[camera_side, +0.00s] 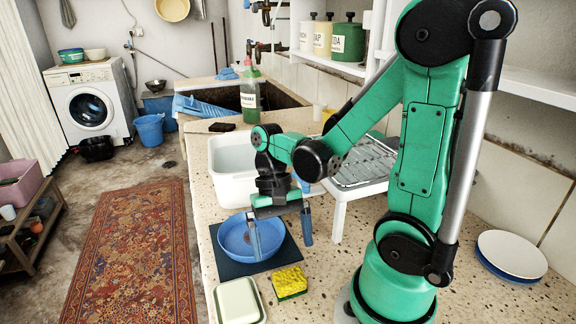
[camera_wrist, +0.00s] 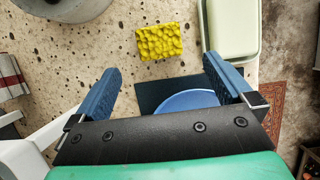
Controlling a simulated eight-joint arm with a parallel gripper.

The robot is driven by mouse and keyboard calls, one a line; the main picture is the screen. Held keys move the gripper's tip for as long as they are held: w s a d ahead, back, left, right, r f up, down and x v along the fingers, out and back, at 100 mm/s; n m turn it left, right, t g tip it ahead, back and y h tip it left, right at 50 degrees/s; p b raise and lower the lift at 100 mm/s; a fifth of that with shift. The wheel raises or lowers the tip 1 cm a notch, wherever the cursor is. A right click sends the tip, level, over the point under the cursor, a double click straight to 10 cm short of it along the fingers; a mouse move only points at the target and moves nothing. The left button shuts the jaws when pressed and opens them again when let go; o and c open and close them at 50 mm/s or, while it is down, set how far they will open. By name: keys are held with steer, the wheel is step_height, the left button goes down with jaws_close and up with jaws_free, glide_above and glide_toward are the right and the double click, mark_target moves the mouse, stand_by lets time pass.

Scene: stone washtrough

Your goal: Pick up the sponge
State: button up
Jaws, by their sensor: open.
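The sponge (camera_side: 289,282) is yellow with a bumpy top and a dark green underside. It lies flat on the speckled stone counter, in front of the dark mat. In the wrist view the sponge (camera_wrist: 159,42) shows beyond my fingertips, roughly in line with the gap between them. My gripper (camera_side: 280,240) is open and empty, with blue fingers set wide apart. In the side view it hangs over the blue bowl (camera_side: 233,240), behind the sponge and not touching it. The fingers also show in the wrist view (camera_wrist: 164,82).
A pale green lidded box or dish (camera_side: 239,300) stands just left of the sponge. The blue bowl rests on a dark mat (camera_side: 284,257). A white basin (camera_side: 215,180) and a white rack (camera_side: 352,186) stand behind. Stacked plates (camera_side: 511,254) lie at the right.

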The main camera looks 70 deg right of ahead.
mark_target(288, 272)
steer(key=shift+x, duration=2.6)
steer(key=c, duration=1.2)
steer(key=shift+r, duration=0.2)
steer(key=shift+c, duration=0.2)
step_height(288, 272, up, 20)
steer(key=shift+f, duration=0.2)
